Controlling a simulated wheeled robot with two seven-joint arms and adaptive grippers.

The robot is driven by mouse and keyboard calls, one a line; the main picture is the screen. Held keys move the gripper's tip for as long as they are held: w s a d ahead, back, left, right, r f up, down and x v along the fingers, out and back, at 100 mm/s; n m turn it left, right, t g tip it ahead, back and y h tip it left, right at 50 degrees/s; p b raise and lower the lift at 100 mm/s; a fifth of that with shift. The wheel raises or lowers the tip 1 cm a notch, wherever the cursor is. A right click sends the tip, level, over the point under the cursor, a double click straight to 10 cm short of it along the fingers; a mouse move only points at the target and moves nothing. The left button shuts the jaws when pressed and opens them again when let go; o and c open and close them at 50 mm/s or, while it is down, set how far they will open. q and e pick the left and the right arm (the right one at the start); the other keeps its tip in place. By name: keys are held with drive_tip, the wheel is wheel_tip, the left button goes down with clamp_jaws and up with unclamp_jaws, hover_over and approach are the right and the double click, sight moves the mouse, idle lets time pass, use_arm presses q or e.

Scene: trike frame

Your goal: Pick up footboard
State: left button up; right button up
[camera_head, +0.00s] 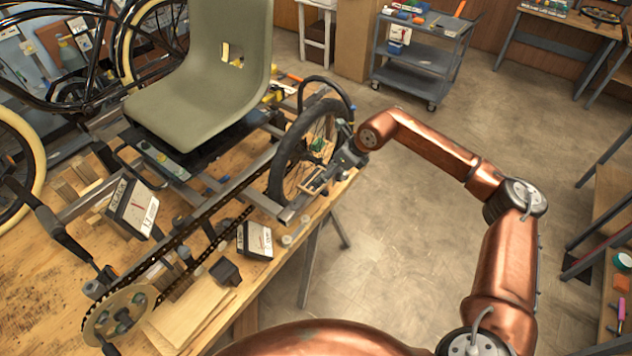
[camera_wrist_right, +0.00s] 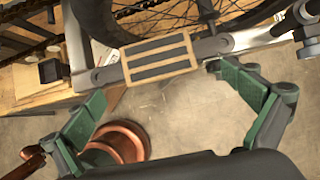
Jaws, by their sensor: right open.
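The footboard (camera_wrist_right: 160,59) is a small wooden plate with dark grip strips. In the right wrist view it sits against a grey frame tube, near the wheel. It shows small in the head view (camera_head: 314,181), beside the wheel at the table's right edge. My right gripper (camera_wrist_right: 160,82) is open, its green-padded fingers spread to either side of the footboard, with the board a little beyond the fingertips. I cannot tell whether a finger touches it. In the head view the right gripper (camera_head: 333,165) is beside the wheel, partly overlapping the footboard. My left gripper is not in view.
The trike frame with its seat (camera_head: 205,75), wheel (camera_head: 283,165) and chainring (camera_head: 118,315) stands on a wooden workbench (camera_head: 60,290). Small boxes (camera_head: 255,240) lie on it. A grey cart (camera_head: 420,55) stands at the back. The floor (camera_head: 390,210) right of the bench is clear.

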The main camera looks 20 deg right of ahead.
drive_tip(key=x, duration=0.2)
drive_tip(key=p+x, duration=0.1)
drive_tip(key=x, duration=0.1)
drive_tip(key=p+x, duration=0.1)
drive_tip(key=x, duration=0.2)
drive_tip(key=shift+w+a+r, duration=0.1)
drive_tip(key=shift+a+r, duration=0.1)
drive_tip(key=shift+a, duration=0.2)
drive_tip(key=shift+w+f, duration=0.15)
drive_tip(key=shift+f, duration=0.15)
drive_tip(key=shift+r, duration=0.1)
drive_tip(key=c, duration=1.5)
